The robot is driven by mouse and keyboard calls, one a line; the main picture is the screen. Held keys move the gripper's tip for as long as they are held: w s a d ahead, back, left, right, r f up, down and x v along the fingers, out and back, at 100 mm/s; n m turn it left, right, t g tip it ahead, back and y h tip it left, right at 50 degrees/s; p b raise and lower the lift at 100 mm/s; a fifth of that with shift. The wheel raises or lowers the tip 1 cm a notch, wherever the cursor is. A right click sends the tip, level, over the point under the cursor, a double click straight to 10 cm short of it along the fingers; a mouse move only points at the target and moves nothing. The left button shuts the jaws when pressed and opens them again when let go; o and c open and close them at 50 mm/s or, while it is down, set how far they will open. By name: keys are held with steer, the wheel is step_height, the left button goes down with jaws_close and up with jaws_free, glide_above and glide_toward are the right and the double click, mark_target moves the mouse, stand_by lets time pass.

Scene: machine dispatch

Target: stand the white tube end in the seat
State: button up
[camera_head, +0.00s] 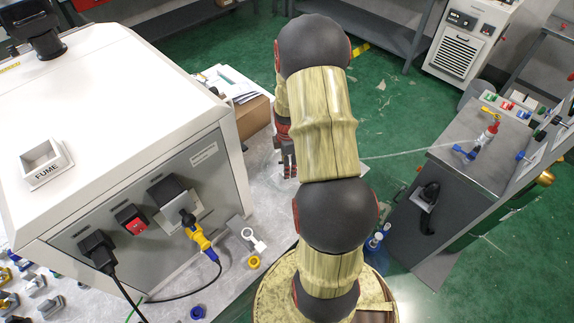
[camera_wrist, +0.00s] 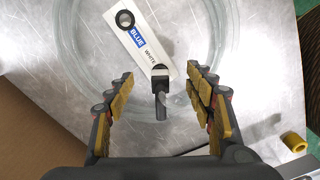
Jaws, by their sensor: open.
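In the wrist view, a white plate (camera_wrist: 138,42) marked BLUE and WHITE lies on the metal bench top. It has a black-rimmed hole (camera_wrist: 125,19) at its BLUE end. At its WHITE end is a black-headed piece with a grey stem (camera_wrist: 160,103); I cannot tell whether this is the white tube end. A clear tube (camera_wrist: 222,35) loops around the plate. My gripper (camera_wrist: 160,74) is open, its fingers either side of the WHITE end, with no visible contact. In the head view my gripper (camera_head: 286,152) is mostly hidden by my arm. I cannot tell which part is the seat.
A white machine (camera_head: 120,95) with a hollow square holder (camera_head: 41,160) marked FUME fills the left. A yellow ring (camera_wrist: 294,141) lies on the bench right of my fingers. A grey cabinet (camera_head: 460,190) is at right.

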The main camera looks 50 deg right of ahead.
steer(key=shift+r+p, duration=1.35)
steer(key=shift+r, duration=0.75)
